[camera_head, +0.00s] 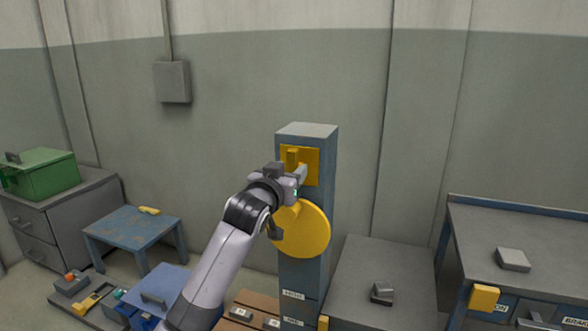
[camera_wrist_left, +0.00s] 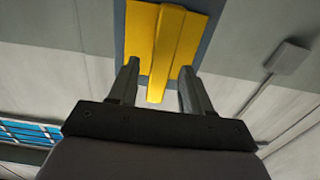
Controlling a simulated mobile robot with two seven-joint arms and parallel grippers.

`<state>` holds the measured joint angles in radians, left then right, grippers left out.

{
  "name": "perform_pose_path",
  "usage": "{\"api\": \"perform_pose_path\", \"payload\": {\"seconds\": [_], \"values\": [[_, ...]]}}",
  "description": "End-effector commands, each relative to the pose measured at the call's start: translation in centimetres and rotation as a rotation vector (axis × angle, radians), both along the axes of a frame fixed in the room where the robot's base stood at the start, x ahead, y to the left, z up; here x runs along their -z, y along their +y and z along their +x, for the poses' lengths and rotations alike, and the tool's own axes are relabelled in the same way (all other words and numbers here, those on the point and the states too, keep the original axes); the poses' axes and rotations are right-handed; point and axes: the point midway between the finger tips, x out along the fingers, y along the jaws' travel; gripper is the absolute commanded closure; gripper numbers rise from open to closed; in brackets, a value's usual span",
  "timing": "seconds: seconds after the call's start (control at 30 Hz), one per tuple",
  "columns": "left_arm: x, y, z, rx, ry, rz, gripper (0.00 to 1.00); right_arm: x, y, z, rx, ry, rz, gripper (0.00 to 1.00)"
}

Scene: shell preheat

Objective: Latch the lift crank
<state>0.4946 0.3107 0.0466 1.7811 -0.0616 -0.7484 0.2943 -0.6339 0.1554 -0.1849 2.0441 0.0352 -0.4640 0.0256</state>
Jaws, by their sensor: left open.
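The lift crank is a round yellow disc (camera_head: 301,229) on the front of a blue-grey post (camera_head: 318,262) in the head view. A dark handle (camera_head: 274,230) shows at its left side, partly behind my arm. Above the disc is a yellow latch plate (camera_head: 313,165) with a raised yellow bar. My left gripper (camera_head: 299,177) is at the latch plate, just above the disc. In the left wrist view the latch bar (camera_wrist_left: 166,55) hangs between the two spread fingers (camera_wrist_left: 158,90), with gaps on both sides. The gripper is open. My right gripper is out of view.
A grey bench (camera_head: 372,279) stands right of the post with a small dark block on it. A workbench (camera_head: 520,235) is farther right. A blue table (camera_head: 131,226) and a green box (camera_head: 43,176) on a cabinet are at left.

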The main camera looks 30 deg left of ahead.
Motion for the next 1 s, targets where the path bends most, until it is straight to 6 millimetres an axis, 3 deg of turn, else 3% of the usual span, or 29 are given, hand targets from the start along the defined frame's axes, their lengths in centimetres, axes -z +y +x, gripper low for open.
{"api": "perform_pose_path", "payload": {"seconds": [0.23, 0.63, 0.7, 0.8, 1.0], "values": [[0.0, 0.5, 2.0, 0.000, -0.001, 0.000, 0.51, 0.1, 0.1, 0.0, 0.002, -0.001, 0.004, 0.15], [0.0, 0.6, 2.4, 0.001, 0.000, 0.000, 0.51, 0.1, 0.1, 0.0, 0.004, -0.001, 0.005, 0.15], [0.0, 0.6, 2.4, 0.001, 0.000, 0.000, 0.74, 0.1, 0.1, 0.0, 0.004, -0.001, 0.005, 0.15], [0.0, 0.6, 2.4, 0.001, 0.000, 0.000, 1.00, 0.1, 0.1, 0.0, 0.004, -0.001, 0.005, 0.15], [0.0, 0.6, 2.4, 0.000, -0.001, -0.006, 1.00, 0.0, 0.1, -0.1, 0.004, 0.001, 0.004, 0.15]]}}
